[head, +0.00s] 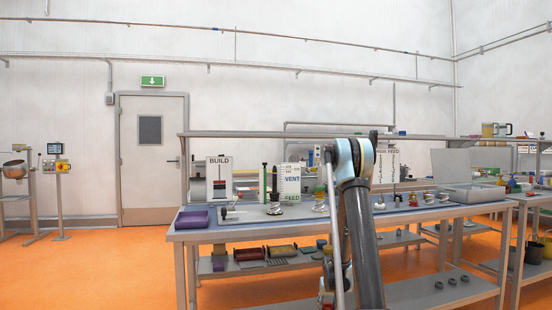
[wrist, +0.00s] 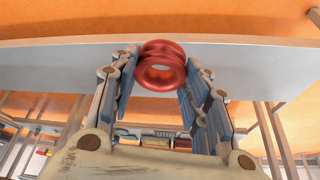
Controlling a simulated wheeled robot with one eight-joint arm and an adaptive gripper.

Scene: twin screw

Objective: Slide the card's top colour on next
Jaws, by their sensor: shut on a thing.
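A white card marked BUILD (head: 219,166) stands at the left of the bench, with a small stack of colour bands. Its top band looks dark red, but it is too small to be sure. In the wrist view my gripper (wrist: 160,78) is shut on a red grooved ring (wrist: 162,50), held between the two fingertips with its hole showing. The ring is clear of any shaft in that view. In the head view my arm's links hide the gripper and the ring. A horizontal shaft (head: 243,211) lies on the bench below the BUILD card.
A purple block (head: 193,218) sits at the bench's left front. A VENT and FEED card (head: 290,181) stands beside a green-topped post (head: 264,181). Another FEED card (head: 393,158) stands behind my arm at right. A grey case (head: 468,192) lies open further right.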

